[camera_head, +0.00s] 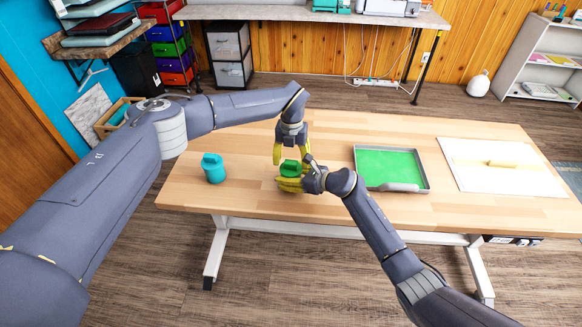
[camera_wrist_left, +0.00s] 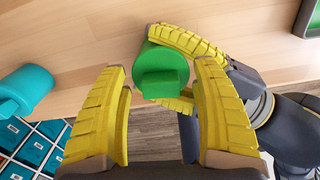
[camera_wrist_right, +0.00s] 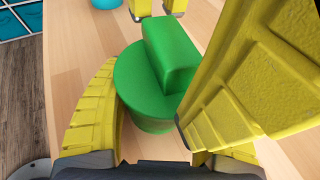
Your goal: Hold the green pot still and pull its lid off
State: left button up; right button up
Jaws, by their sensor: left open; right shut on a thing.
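The green pot (camera_head: 289,168) stands on the wooden table, with a green lid that has a block-shaped handle (camera_wrist_right: 171,52) on top. It also shows in the left wrist view (camera_wrist_left: 160,72). My right gripper (camera_head: 287,184) is shut on the pot's body, one yellow finger on each side. My left gripper (camera_head: 291,153) is open above the pot, its fingers pointing down. In the left wrist view its fingers (camera_wrist_left: 165,75) are spread on either side of the lid's handle, apart from it. The lid sits on the pot.
A teal pot (camera_head: 213,168) stands to the left on the table (camera_head: 250,200). A tray with a green bottom (camera_head: 427,188) lies to the right, and a white board (camera_head: 500,184) with a yellow roll (camera_head: 516,164) lies farther right. The table between the teal and green pots is clear.

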pick_arm(q)
jog(key=shift+f, duration=0.45)
jog(key=shift+o, duration=0.2)
jog(key=c, duration=1.4)
jog(key=shift+f, duration=0.1)
jog(key=shift+r, duration=0.3)
jog(key=shift+r, duration=2.4)
